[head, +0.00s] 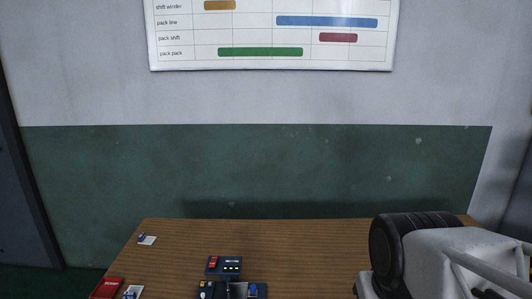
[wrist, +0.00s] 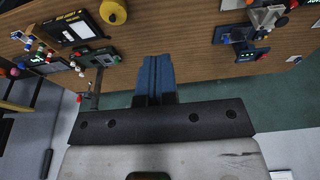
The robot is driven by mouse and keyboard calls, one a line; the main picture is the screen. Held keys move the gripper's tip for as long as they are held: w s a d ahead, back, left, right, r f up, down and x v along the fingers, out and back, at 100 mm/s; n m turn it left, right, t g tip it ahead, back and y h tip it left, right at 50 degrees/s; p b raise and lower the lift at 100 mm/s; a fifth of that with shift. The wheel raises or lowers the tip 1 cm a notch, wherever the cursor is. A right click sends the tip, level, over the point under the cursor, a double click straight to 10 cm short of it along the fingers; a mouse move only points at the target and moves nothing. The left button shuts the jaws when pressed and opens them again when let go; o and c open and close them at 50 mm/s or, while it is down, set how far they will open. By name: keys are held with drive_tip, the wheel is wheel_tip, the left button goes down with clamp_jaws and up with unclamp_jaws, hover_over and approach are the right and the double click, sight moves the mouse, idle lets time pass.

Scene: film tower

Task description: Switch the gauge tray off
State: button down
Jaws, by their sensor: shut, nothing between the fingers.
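My gripper (wrist: 155,60) shows in the wrist view with its two blue fingers together and nothing between them. It is over the edge region of the wooden table, apart from the devices. In the head view a dark panel (head: 224,266) with a red part and a row of green lights stands at the table's front middle. Just below it is a dark unit (head: 208,291) holding small items, cut by the frame's edge. I cannot read which device is the gauge tray, nor see its switch clearly.
The wooden table (head: 310,250) is bare right of the panel. A red box (head: 107,288) and a small card (head: 147,240) lie at left. In the wrist view, a dark framed tray (wrist: 72,27), a yellow round thing (wrist: 113,12) and a blue-and-dark device (wrist: 243,44) stand around.

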idle(0.4)
drive_tip(key=w+a+f+m+g+y, duration=0.1)
drive_tip(key=w+a+f+m, duration=0.15)
drive_tip(key=w, duration=0.85)
drive_tip(key=w+a+f+m+g+y, duration=0.1)
drive_tip(key=w+a+f+m, duration=0.2)
drive_tip(key=w, duration=0.8)
drive_tip(key=w+a+f+m+g+y, duration=0.1)
drive_tip(key=w+a+f+m, duration=0.2)
drive_tip(key=w+f, duration=0.5)
drive_tip(key=w+a+f+m+g+y, duration=0.1)
drive_tip(key=w+a+f+m, duration=0.3)
drive_tip(key=w+f, duration=0.4)
drive_tip(key=shift+w+a+g, duration=0.3)
drive_tip(key=shift+w+a, duration=0.05)
drive_tip(key=shift+w, duration=0.9)
drive_tip(key=shift+f, duration=0.15)
drive_tip(key=x, duration=1)
drive_tip(key=shift+s+a, duration=0.25)
drive_tip(key=shift+a, duration=0.2)
drive_tip(key=shift+s+a, duration=0.25)
drive_tip(key=shift+a, duration=0.25)
drive_tip(key=shift+s+a, duration=0.4)
drive_tip(key=shift+a, duration=0.45)
